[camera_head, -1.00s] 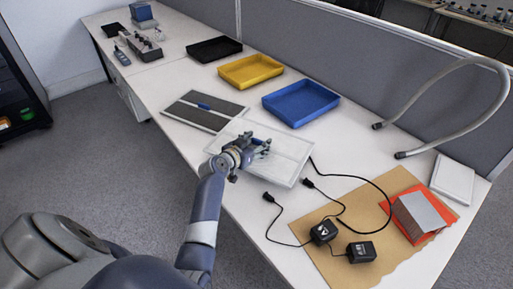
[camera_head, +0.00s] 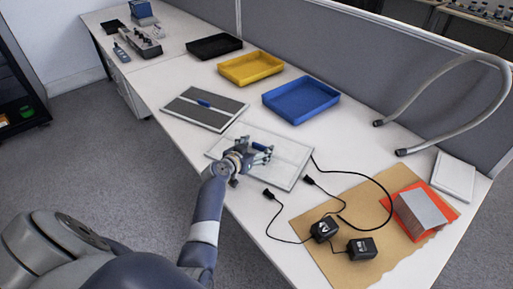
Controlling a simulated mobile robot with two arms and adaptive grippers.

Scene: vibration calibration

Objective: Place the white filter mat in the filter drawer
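A pale white panel (camera_head: 285,176) with a thin frame lies on the bench in the middle. I take it to be the white filter mat, but cannot be sure. My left gripper (camera_head: 268,153) is over its middle, with its fingers seeming spread; contact is hard to make out. Left of it lies a grey framed panel (camera_head: 183,110) with dark halves and a blue handle at its centre, perhaps the filter drawer. A smaller white slab (camera_head: 453,177) lies at the right end of the bench. My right gripper is not in view.
Blue (camera_head: 300,102), yellow (camera_head: 251,68) and black (camera_head: 214,47) trays line the back. Two black adapters (camera_head: 361,248) with cables lie on brown paper (camera_head: 310,225), beside an orange sheet with a grey block (camera_head: 420,212). A grey hose (camera_head: 440,145) arches at the right, by the partition.

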